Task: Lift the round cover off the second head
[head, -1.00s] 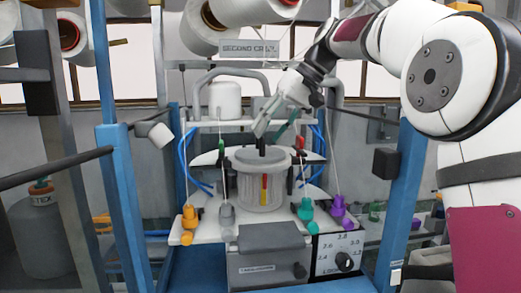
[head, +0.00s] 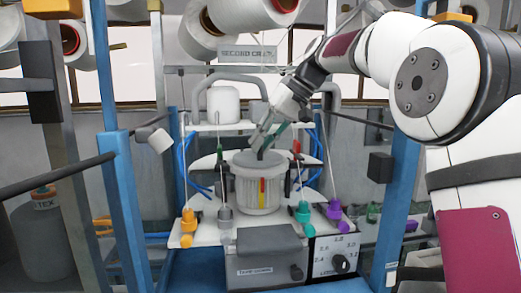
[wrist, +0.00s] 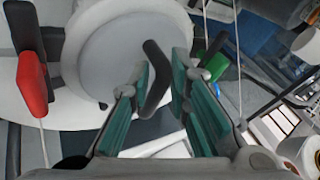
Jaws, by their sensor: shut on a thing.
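The round cover (head: 246,158) is a flat grey disc on top of the ribbed, pale cylindrical head (head: 245,193) in the middle of the white platform. In the wrist view its grey face (wrist: 115,50) fills the upper left. A black bent handle (wrist: 157,85) rises from the cover. My gripper (head: 264,147) comes down from the upper right and is shut on the handle, its green-padded fingers (wrist: 165,85) on either side of it. The cover appears seated on the head; I cannot tell whether there is a small gap.
White yarn cones (head: 207,35) hang above a grey tubular frame. Orange (head: 188,222), teal (head: 303,212) and purple (head: 334,210) pieces stand along the platform's front. Blue posts (head: 127,205) flank the machine. A dial panel (head: 335,256) is at the front right.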

